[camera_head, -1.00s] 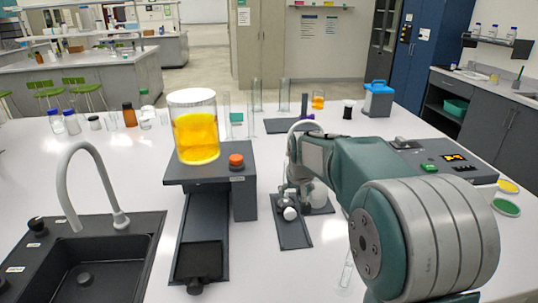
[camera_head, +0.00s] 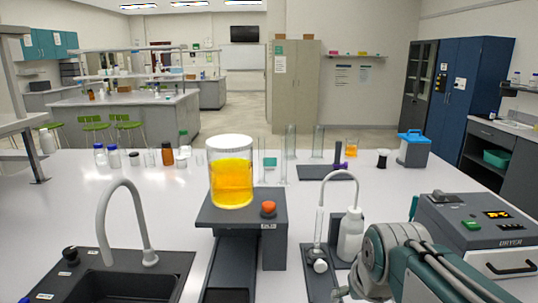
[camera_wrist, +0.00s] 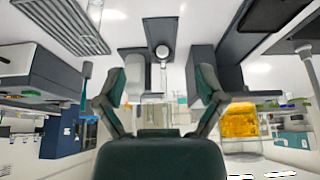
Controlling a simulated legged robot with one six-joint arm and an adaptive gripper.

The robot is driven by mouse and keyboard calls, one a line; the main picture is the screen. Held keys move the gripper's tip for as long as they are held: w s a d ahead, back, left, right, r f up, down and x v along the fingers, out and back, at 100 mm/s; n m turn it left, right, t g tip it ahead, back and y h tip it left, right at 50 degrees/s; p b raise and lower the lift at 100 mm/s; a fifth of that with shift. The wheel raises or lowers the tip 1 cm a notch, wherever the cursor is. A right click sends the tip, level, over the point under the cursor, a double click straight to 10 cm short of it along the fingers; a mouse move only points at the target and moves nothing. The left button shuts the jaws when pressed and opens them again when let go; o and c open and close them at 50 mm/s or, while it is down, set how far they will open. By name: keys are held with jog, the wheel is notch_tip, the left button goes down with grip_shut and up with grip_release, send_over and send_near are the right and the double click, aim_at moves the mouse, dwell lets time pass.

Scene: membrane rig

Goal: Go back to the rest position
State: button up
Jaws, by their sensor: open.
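My gripper (camera_wrist: 161,84) is open in the wrist view, with its two green fingers spread and nothing held between them. My arm (camera_head: 410,265) is folded at the lower right of the head view. Its fingertips are not clearly seen there. In the wrist view a dark stand (camera_wrist: 145,30) and a pale bottle (camera_wrist: 136,78) lie beyond the fingers. In the head view the white wash bottle (camera_head: 350,238) stands upright just behind my arm.
A clear jar of yellow liquid (camera_head: 231,180) stands on a dark rig (camera_head: 240,212) with an orange knob (camera_head: 268,208). A sink (camera_head: 110,283) is at left, a dryer (camera_head: 480,235) at right. Small bottles line the back. The white bench (camera_head: 180,210) is clear between rig and sink.

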jog(key=s+f, duration=0.3)
jog(key=s, duration=0.8)
